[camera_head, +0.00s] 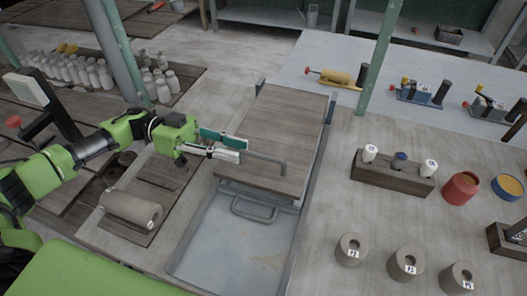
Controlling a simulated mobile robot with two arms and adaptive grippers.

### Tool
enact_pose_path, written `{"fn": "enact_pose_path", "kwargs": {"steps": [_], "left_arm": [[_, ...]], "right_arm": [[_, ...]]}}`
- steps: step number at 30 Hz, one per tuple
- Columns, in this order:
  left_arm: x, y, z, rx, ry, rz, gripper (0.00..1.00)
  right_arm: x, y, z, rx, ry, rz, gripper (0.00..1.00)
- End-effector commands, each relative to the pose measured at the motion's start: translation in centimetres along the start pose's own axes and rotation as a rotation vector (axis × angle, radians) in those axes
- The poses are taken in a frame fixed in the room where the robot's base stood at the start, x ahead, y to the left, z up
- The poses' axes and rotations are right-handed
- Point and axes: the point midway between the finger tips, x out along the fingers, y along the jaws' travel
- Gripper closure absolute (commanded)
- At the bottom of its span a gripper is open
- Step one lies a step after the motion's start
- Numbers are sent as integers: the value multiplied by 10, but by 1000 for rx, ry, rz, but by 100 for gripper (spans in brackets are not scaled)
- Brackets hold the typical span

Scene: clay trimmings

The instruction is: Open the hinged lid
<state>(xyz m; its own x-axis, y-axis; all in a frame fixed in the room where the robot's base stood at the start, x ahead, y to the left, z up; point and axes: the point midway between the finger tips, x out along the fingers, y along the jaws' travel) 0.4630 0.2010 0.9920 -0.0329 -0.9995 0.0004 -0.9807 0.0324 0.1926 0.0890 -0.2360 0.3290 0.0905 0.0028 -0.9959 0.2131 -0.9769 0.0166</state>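The lid (279,122) is a grey-brown wooden panel lying flat over the far part of a metal bin (226,246). A grey bar handle (268,160) stands on the lid's near part. A second grey handle (254,211) sits just below the lid's near edge. My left gripper (243,151) reaches in from the left, with its teal and white fingertips at the left end of the lid's handle. The fingers hide that end, and I cannot tell whether they grip it. My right gripper is out of view.
A grey clay roll (131,209) lies on a board left of the bin. A wooden rack (393,176) with several bottles, a red pot (460,188) and grey cups (352,250) stand at right. A green post (379,58) rises behind the lid's right side.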

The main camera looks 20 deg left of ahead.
Motion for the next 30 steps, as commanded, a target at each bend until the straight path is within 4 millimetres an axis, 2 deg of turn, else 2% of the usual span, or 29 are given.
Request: {"fn": "enact_pose_path", "kwargs": {"steps": [1, 6, 12, 23, 24, 27, 30], "left_arm": [[12, 2, -3, -1, 1, 4, 75], [45, 1, -2, -1, 1, 2, 75], [68, 0, -1, -1, 1, 0, 75], [75, 0, 1, 0, -1, -2, 75], [75, 0, 1, -1, 0, -2, 78], [74, 0, 1, 0, 0, -2, 100], [74, 0, 1, 0, 0, -1, 100]], "right_arm": [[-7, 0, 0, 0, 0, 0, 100], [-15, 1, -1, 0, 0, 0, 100], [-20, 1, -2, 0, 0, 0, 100], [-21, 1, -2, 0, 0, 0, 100], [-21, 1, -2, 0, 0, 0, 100], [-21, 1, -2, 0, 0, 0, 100], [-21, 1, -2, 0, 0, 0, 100]]}}
